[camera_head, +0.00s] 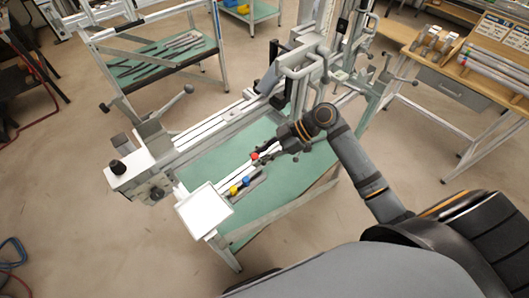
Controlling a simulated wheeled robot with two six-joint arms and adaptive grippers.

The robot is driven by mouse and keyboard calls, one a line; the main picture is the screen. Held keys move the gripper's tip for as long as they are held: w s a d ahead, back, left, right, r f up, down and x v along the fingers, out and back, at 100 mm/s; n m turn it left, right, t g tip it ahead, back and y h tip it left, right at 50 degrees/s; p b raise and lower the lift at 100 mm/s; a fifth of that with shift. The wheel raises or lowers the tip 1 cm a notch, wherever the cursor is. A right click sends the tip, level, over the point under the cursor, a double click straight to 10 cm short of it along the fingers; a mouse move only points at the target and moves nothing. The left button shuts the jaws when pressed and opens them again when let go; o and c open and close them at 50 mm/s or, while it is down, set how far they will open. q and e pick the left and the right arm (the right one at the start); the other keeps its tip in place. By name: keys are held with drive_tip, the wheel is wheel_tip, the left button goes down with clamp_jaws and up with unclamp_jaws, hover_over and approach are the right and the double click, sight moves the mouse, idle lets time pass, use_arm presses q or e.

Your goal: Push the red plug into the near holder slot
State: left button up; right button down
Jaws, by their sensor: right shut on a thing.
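The red plug (255,156) shows as a small red spot at the tips of my right gripper (263,155), over the green table. My right gripper is shut on it, reaching in from the right. The dark holder (262,174) lies just below the red plug in the picture. A yellow plug (233,190) and a blue plug (246,181) sit in a row in it. The red plug is close to the holder's near-right part; I cannot tell whether it touches a slot. My left gripper is not in view.
The green tabletop (290,185) is clear to the right of the holder. A white square plate (204,210) stands at the left front corner. A metal rail frame (215,125) with a clamp runs along the back, and a tall frame (300,70) rises behind my gripper.

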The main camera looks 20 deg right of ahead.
drive_tip(key=shift+d+f+b, duration=0.2)
drive_tip(key=shift+f+b, duration=0.85)
drive_tip(key=shift+f, duration=0.35)
drive_tip(key=shift+d+f+b, duration=0.2)
drive_tip(key=shift+f+b, duration=0.8)
drive_tip(key=shift+f, duration=0.35)
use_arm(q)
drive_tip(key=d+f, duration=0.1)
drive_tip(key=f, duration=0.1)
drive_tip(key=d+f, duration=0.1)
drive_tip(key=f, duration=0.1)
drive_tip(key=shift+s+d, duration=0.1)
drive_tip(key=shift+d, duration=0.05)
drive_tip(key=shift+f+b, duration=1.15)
use_arm(e)
drive_tip(key=shift+f, duration=1.35)
drive_tip(key=c, duration=1.1)
unclamp_jaws()
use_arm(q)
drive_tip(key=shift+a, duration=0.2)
